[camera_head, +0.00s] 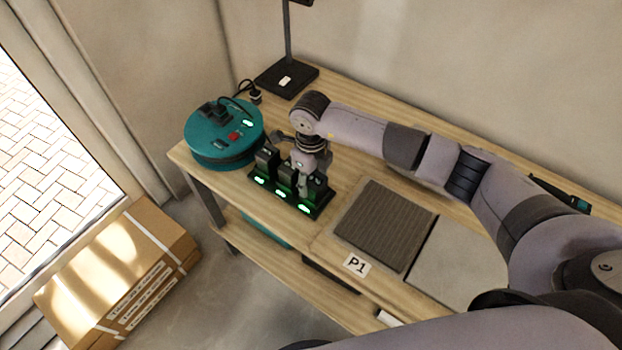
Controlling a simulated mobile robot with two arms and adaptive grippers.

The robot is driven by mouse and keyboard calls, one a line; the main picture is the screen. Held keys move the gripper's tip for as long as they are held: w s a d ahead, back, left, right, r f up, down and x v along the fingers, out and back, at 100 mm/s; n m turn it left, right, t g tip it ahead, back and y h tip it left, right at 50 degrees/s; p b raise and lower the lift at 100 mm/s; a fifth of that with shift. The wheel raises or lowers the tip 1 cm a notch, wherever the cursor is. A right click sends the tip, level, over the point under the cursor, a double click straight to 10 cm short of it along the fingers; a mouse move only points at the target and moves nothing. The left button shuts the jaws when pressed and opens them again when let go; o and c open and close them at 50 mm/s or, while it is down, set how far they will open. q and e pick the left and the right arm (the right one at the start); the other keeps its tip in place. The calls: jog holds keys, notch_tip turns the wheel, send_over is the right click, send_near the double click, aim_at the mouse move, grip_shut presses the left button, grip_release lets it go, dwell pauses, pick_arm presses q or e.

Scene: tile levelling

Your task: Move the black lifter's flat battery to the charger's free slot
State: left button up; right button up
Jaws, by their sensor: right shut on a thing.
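The charger (275,194) is a black strip near the bench's left front edge. Several dark batteries stand upright in it, with green lights glowing along its front. My right gripper (304,187) points down at the charger's right end and is shut on a dark battery (318,186) there. The fingers partly hide this battery, so I cannot tell whether it is fully seated. A black tool with teal parts (560,194), perhaps the black lifter, lies at the right behind my arm and is mostly hidden. My left gripper is out of view.
A teal cable reel (222,134) stands left of the charger. A black stand (287,78) is at the back. A cardboard box (120,275) is on the floor.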

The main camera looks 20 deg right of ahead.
jog(key=o, duration=1.2)
